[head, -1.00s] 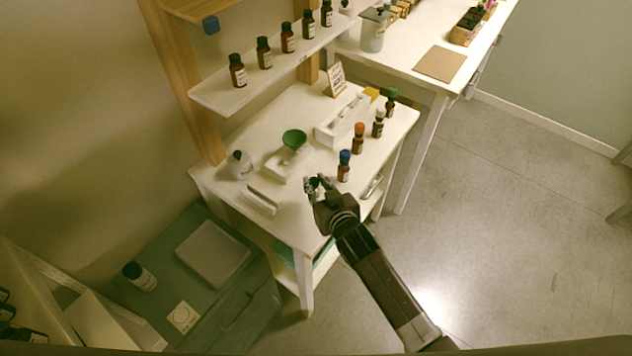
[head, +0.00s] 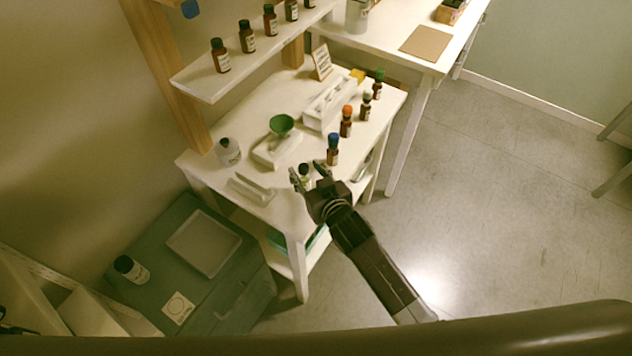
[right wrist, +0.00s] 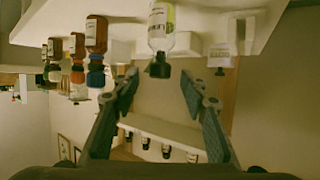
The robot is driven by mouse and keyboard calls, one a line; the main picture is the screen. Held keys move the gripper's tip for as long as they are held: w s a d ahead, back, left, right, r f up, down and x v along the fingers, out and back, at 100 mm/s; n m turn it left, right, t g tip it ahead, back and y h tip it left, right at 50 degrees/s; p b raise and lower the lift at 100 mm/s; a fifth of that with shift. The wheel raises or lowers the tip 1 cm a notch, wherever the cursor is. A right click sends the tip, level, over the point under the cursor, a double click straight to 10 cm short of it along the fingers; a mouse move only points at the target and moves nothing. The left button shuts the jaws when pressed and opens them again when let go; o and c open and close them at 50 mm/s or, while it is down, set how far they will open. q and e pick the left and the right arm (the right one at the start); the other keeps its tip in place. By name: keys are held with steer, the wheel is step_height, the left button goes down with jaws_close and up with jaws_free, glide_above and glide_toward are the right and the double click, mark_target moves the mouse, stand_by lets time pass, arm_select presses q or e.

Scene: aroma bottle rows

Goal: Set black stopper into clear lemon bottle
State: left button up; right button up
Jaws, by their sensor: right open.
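The clear lemon bottle (right wrist: 161,28) has a yellow-green label and shows upside down in the right wrist view. The black stopper (right wrist: 159,70) sits at its mouth, in line with the neck; how deep it sits I cannot tell. In the head view the bottle (head: 305,183) stands at the white table's near corner, small and partly hidden by my gripper. My right gripper (head: 310,173) is open, its fingers spread around the bottle's top. In the right wrist view the fingers (right wrist: 160,88) stand apart on either side of the stopper, not touching it. My left gripper is not in view.
A row of brown bottles, with the blue-capped one (head: 333,150) nearest, stands right of the clear bottle. A shelf (head: 200,87) with brown bottles overhangs the back.

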steer(key=v, duration=1.1)
steer(key=shift+f, duration=0.1)
steer(key=s+d+f+m+g+h, duration=0.1)
steer(key=s+d+f+g+h, duration=0.15)
steer(key=s+d+g, duration=0.5)
steer(key=s+d+f+m+g+h, duration=0.1)
steer(key=s+d+f+g+h, duration=0.15)
steer(key=s+d, duration=0.95)
steer(key=s+a+f+b, duration=0.2)
steer(key=f, duration=1.2)
steer(key=s+a+f+b, duration=0.1)
steer(key=s+f, duration=0.1)
steer(key=f, duration=1.2)
steer(key=s+d+f+g+b, duration=0.1)
steer(key=s+d+f+b, duration=0.1)
steer(key=s+f, duration=1.5)
step_height(320, 180, down, 3)
steer(key=shift+s+d+r+g+b, duration=0.2)
steer(key=shift+s+d+g+b, duration=0.1)
steer(key=shift+d, duration=0.05)
